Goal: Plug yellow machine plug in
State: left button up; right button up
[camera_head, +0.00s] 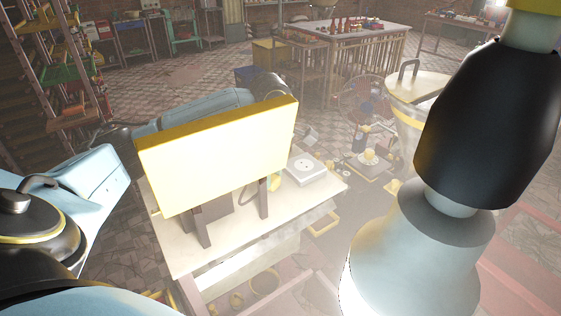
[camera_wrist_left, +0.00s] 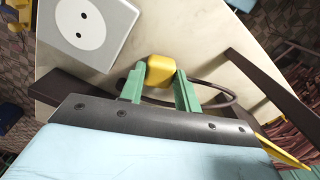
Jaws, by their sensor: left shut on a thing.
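The yellow plug (camera_wrist_left: 161,70) is between the two green fingers of my left gripper (camera_wrist_left: 160,82), which is shut on it. A dark cable curves away from the plug to the right in the left wrist view. The grey-white socket (camera_wrist_left: 93,28) with two round holes lies on the table, to the upper left of the plug and apart from it. The socket also shows in the head view (camera_head: 306,169), right of the yellow panel. The plug (camera_head: 274,181) shows there just left of the socket. The panel hides most of my left gripper. My right gripper is out of view.
A large yellow panel (camera_head: 218,153) on dark legs stands upright on the pale table (camera_head: 178,248), close to my left arm. A lidded pot (camera_head: 415,88) stands beyond it on the right. A shelf rack (camera_head: 60,75) is at the far left.

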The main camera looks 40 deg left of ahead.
aim_at(273, 176)
pick_arm(q)
notch_tip(273, 176, up, 10)
dwell(0.6)
jog(key=shift+w+a, duration=0.1)
jog(key=shift+w, duration=0.05)
jog(key=w+d+m+p, duration=0.3)
jog(key=w+p, duration=0.5)
jog(key=p, duration=0.5)
jog(key=shift+w+f+m, duration=0.2)
jog(key=shift+m, duration=0.5)
jog(key=shift+d+f, duration=0.1)
jog(key=shift+f, duration=0.05)
